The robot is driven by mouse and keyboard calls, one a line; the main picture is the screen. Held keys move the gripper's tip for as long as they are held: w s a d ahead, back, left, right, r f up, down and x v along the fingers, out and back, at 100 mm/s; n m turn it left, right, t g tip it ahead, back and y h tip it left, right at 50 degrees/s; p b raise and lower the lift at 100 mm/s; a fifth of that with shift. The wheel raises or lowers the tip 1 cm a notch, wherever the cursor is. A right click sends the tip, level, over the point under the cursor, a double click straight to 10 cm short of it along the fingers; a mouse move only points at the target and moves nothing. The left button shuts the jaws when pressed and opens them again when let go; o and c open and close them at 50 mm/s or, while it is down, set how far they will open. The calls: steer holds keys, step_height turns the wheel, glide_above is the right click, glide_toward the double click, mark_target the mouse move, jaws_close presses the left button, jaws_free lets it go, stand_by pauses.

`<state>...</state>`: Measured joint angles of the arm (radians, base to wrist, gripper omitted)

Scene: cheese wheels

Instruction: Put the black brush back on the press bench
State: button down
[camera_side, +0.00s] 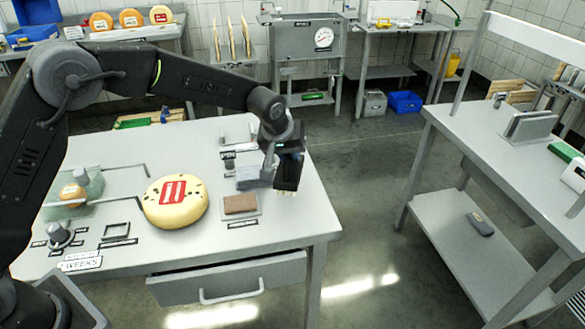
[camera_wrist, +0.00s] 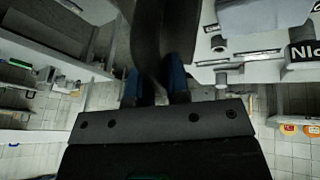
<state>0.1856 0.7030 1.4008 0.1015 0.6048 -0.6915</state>
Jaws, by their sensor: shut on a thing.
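My gripper (camera_side: 286,158) is shut on the black brush (camera_side: 287,176) over the right edge of the near table (camera_side: 265,250). The brush hangs with pale bristles pointing down, apparently clear of the table top. In the wrist view, the blue-tipped fingers of my gripper (camera_wrist: 156,88) close on a dark body, the brush (camera_wrist: 152,35); its far end runs out of the picture. A grey bench (camera_side: 465,125) stands to the right across a floor gap. The frames do not clearly show which bench is the press bench.
A cheese wheel (camera_side: 176,203) with a red label and a brown block (camera_side: 240,204) on a tray sit on the near table. The right bench carries a grey upright piece (camera_side: 530,125) and a green item (camera_side: 565,151). A cabinet with a dial (camera_side: 323,38) stands behind.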

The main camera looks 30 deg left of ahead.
mark_target(292, 167)
steer(key=shift+w+d+f, duration=0.1)
steer(key=shift+d+f, duration=0.25)
steer(key=shift+f, duration=1.85)
steer(key=shift+f, duration=0.2)
steer(key=c, duration=1.1)
jaws_free()
